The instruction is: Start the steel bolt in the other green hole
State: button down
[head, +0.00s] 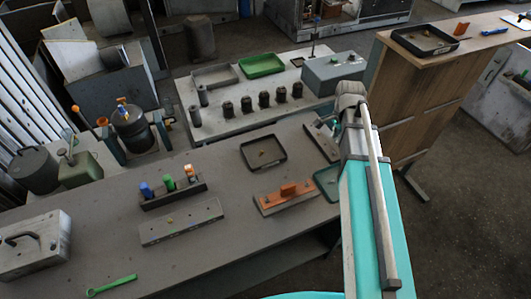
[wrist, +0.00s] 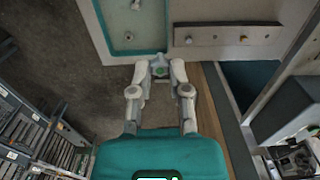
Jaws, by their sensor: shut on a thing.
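My gripper (wrist: 160,66) is shut on a small grey piece with a green mark (wrist: 160,72), held between the fingertips. It looks like the steel bolt, but its shape is mostly hidden by the fingers. The gripper is over the bench's edge, just below the teal tray and the grey strip in the wrist view. The grey strip (wrist: 225,36) has several small round fittings or holes; I cannot make out a green hole on it. In the head view a matching strip (head: 322,142) lies partly behind my arm, which hides the gripper.
The teal tray (wrist: 99,30) holds small metal parts; it also shows in the head view (head: 322,188). A black tray (head: 247,157), an orange-topped block (head: 287,196), a rack of coloured pieces (head: 172,192) and a long grey bar (head: 181,224) stand on the bench.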

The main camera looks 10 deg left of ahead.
notch_tip(320, 180, down, 8)
jog(key=b, duration=0.8)
jog(key=shift+f, duration=0.15)
